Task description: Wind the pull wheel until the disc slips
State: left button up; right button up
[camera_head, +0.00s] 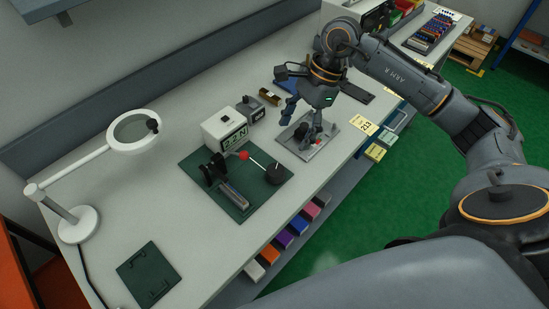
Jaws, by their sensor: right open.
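A dark round wheel (275,173) sits at the right side of a dark green mat (240,205) on the bench. A thin pale line runs from it to a red ball (244,155) beside a black upright disc-like part (216,168). My right gripper (312,139) points down over a grey plate (320,149) behind and right of the mat, apart from the wheel. Its fingers are open. My left gripper is not in view.
A white box with a readout (225,129) and a small grey box (251,109) stand behind the mat. A magnifier lamp (75,222) stands at left. A green plate (148,275) lies at the near left. Bare bench lies between lamp and mat.

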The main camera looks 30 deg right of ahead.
jog(key=p, duration=0.2)
send_near(276, 169)
jog(key=f, duration=0.2)
jog(key=x, duration=0.3)
jog(key=p+x, duration=0.1)
jog(key=x, duration=0.2)
jog(key=shift+s+a, duration=0.1)
jog(key=shift+a, duration=0.35)
jog(key=shift+f, duration=0.35)
jog(key=c, duration=0.6)
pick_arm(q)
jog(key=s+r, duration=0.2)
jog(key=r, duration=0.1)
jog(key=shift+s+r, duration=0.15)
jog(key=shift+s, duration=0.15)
pick_arm(e)
jog(key=c, duration=0.6)
